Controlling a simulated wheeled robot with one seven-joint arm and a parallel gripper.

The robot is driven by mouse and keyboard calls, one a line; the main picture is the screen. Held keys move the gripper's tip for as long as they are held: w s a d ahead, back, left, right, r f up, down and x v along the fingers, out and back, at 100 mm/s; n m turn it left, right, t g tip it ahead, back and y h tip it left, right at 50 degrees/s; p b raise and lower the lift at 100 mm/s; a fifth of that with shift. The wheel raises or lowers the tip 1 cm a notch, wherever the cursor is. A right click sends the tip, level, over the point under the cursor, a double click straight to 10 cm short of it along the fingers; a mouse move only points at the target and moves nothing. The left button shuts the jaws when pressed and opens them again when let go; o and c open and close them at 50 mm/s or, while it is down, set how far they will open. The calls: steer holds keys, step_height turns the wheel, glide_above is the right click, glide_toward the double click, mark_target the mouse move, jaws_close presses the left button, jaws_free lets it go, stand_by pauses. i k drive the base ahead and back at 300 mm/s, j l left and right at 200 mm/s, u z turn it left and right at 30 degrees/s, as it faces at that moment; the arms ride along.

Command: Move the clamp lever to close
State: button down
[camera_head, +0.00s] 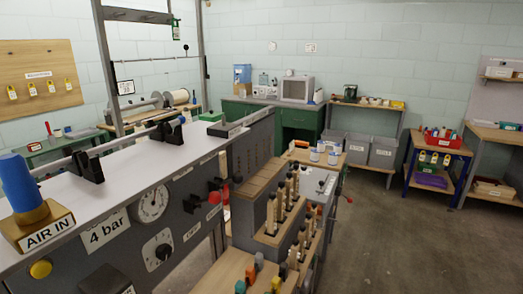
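A grey machine panel (175,205) runs from the lower left toward the middle. On its right part, dark lever-like parts (216,184) stick out above a red knob (214,198). A small white label (192,232) sits on the panel to their lower left, too small to read surely. I cannot tell for certain which part is the clamp lever, or whether it stands open or closed. My gripper is not in view.
The panel carries a round gauge (152,204), a dial (157,250), a "4 bar" label (104,230) and a yellow button (40,269). A blue-topped "AIR IN" block (45,224) stands at left. A stepped wooden rack (262,200) holds bobbin-like pieces. Open floor (400,235) lies at right.

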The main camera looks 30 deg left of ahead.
mark_target(238, 178)
steer(key=i+l+u, duration=0.1)
steer(key=i+u, duration=0.15)
steer(key=i, duration=0.35)
steer(key=i+l+u, duration=0.25)
steer(key=i, duration=0.3)
